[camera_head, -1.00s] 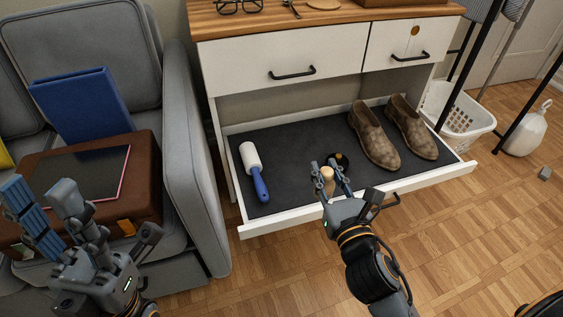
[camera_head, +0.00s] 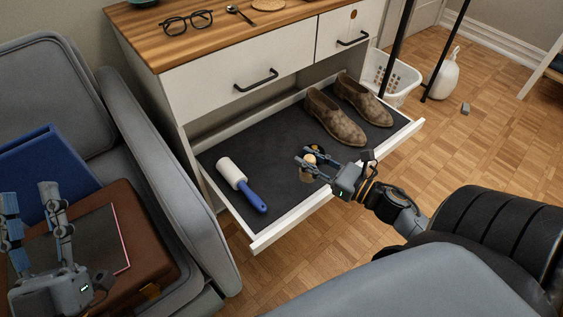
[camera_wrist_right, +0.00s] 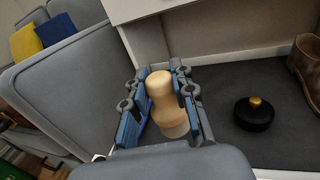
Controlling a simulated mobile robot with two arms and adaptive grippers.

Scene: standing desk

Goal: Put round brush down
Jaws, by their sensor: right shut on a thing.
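The round brush has a pale wooden knob handle and shows between my right fingers in the right wrist view (camera_wrist_right: 163,92) and the head view (camera_head: 306,176). My right gripper (camera_head: 301,155) is shut on it, over the front part of the open drawer's dark mat (camera_head: 270,150). I cannot tell whether the brush touches the mat; its lower end is partly hidden by the gripper. My left gripper (camera_head: 29,205) is open and empty, above the brown case on the grey armchair.
In the drawer lie a lint roller (camera_head: 240,183), brown shoes (camera_head: 335,117) and a black round pot with a gold knob (camera_wrist_right: 254,113), right of the brush in the wrist view. Bare mat lies between roller and shoes. The drawer's white front edge (camera_head: 290,218) is close to my right gripper.

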